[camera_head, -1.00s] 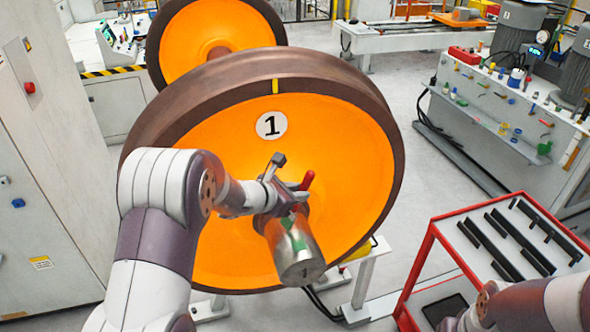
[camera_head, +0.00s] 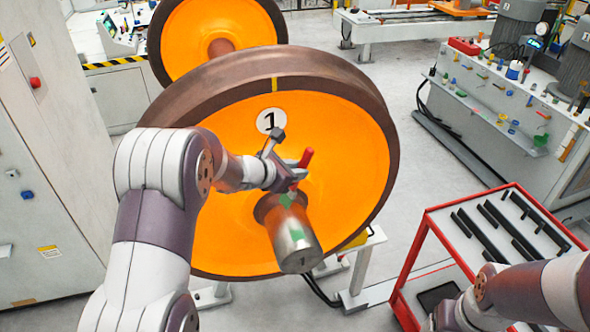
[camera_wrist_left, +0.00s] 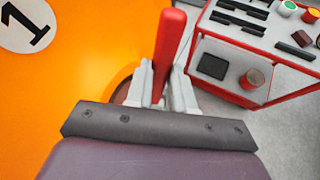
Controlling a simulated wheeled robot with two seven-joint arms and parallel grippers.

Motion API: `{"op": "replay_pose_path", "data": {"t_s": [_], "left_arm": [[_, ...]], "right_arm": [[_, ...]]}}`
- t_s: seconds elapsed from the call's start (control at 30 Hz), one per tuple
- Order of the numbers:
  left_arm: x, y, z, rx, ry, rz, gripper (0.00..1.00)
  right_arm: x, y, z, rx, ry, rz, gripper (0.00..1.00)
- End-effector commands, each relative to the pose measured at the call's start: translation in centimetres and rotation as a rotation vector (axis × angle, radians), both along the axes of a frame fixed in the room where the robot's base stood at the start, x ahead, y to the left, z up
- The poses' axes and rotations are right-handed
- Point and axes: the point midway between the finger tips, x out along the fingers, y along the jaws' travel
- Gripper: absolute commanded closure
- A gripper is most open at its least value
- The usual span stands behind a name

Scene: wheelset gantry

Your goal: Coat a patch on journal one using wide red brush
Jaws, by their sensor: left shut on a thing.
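Journal one (camera_head: 296,248) is the bare metal stub sticking out of the orange wheel face marked 1 (camera_head: 270,121). Green patches (camera_head: 286,200) show on its upper side.
A red-framed cart (camera_head: 425,235) with black bars on top stands at the right. A grey cabinet (camera_head: 45,190) is at the left. A workbench (camera_head: 490,110) with small coloured items is at the back right. Open floor lies between wheel and bench.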

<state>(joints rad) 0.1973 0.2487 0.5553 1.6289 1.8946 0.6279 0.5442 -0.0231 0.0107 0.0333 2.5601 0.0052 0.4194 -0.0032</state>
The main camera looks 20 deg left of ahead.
Motion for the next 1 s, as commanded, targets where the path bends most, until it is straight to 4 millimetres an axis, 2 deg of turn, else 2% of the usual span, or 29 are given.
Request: {"op": "replay_pose_path", "data": {"t_s": [0.47,0.7,1.0], "left_arm": [[0.1,0.0,0.1,-0.001,0.0,0.0,1.0],[2.0,-0.6,-0.3,-0.027,0.052,0.019,1.0],[2.7,-0.7,-1.0,-0.038,0.07,0.03,1.0]], "right_arm": [[0.0,0.0,0.1,0.0,0.0,0.0,0.23],[0.0,0.0,2.2,0.0,0.0,0.0,0.23],[0.0,0.0,2.3,0.0,0.0,0.0,0.23]]}}
